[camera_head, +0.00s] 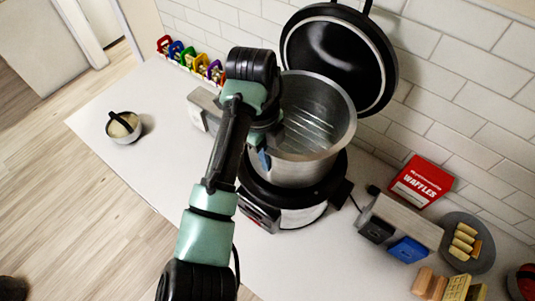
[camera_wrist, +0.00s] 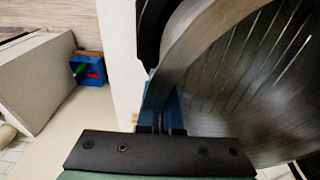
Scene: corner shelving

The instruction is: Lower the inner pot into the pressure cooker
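The inner pot (camera_head: 305,125) is a silver metal pot with ridges or streaks inside. It is upright or nearly so over the black and silver pressure cooker (camera_head: 305,215), with most of its wall showing above the cooker's rim. Whether its bottom is inside the cooker is hidden. The cooker's round black lid (camera_head: 340,60) stands open behind the pot. My gripper (camera_head: 262,158) is at the pot's left wall. In the wrist view its blue fingers (camera_wrist: 172,110) are closed on the wall of the pot (camera_wrist: 235,85), which fills the right side.
A small bowl (camera_head: 124,127) with a dark utensil is at the counter's left. Colourful clips or packets (camera_head: 190,58) line the wall. A toaster (camera_head: 405,225), a red waffle box (camera_head: 421,182) and a plate of food (camera_head: 482,256) are to the right. The front-left counter is clear.

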